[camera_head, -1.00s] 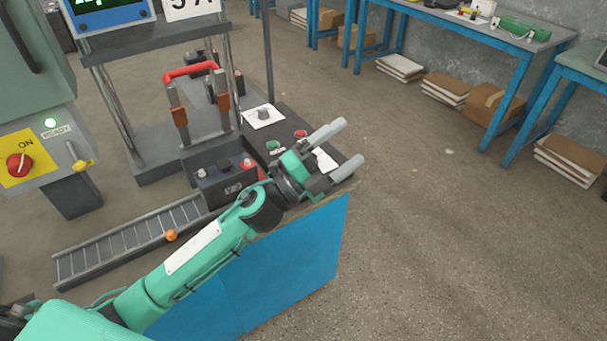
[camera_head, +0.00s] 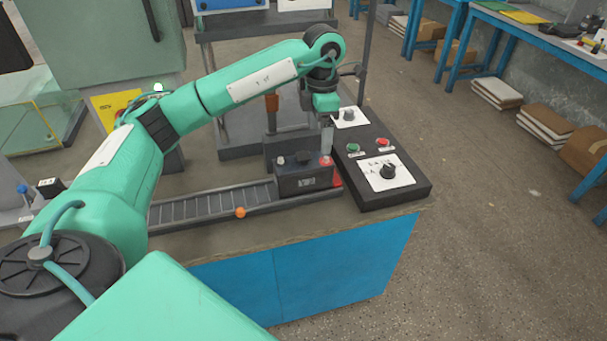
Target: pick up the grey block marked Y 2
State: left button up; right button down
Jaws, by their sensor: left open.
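I cannot make out a grey block marked Y 2; no marking of that kind is legible. A dark battery-like block (camera_head: 304,182) with a small pale label sits at the right end of the roller track. The label is too small to read. My left gripper (camera_head: 326,148) points down just above the right end of this block, close to its red terminal cap. It is open, and its fingers overlap in this view. I cannot tell whether they touch the block. My right gripper is not in view.
The roller track (camera_head: 215,208) runs left from the block, with an orange ball (camera_head: 240,212) at its front edge. A black control box (camera_head: 408,186) with knobs and buttons stands close on the right. A metal post rises behind it. Open floor lies right of the bench.

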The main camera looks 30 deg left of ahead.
aim_at(302, 155)
pick_arm(q)
jog(key=a, duration=0.1)
jog(key=a+y, duration=0.1)
jog(key=a, duration=0.1)
jog(key=shift+s+a+r+n, duration=0.15)
jog(key=shift+a+r+n, duration=0.15)
jog(key=shift+r, duration=0.1)
jog(key=f, duration=0.4)
jog(key=f+b, duration=0.1)
jog(key=f, duration=0.2)
jog(key=shift+s+a, duration=0.25)
jog(key=shift+s, duration=0.05)
jog(key=shift+s+f, duration=0.1)
jog(key=shift+f, duration=2.85)
jog(key=c, duration=1.7)
grip_shut()
jog(key=shift+r, duration=0.15)
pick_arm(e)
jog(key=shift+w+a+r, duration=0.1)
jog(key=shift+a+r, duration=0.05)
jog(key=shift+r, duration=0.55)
